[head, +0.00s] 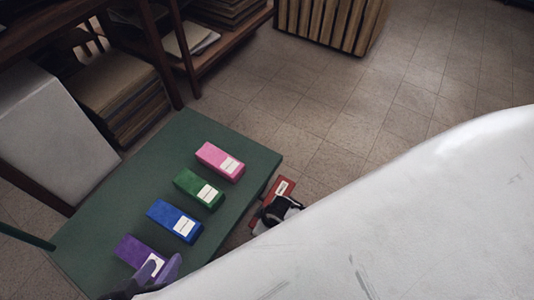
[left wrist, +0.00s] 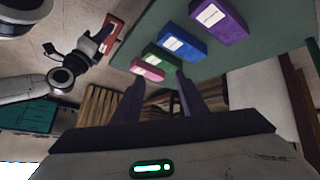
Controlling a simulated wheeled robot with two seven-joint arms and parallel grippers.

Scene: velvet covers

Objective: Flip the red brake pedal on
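A red box (head: 284,188) with a white label is just past the right edge of the green table, over the floor. No pedal shape can be made out on it. My right gripper (head: 272,209) is dark, partly hidden by my white arm, and seems shut on the red box. In the left wrist view, the red box (left wrist: 113,34) is at the dark fingers (left wrist: 101,40). My left gripper (head: 164,270) is beside the purple box at the bottom of the head view. Its fingers stand apart and empty in the left wrist view (left wrist: 158,88).
The green table (head: 115,195) bears a pink box (head: 217,158), a green box (head: 195,187), a blue box (head: 172,218) and a purple box (head: 135,249). Shelves stand at the back left. The floor (head: 340,130) is clear at the right; my white arm hides the lower right.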

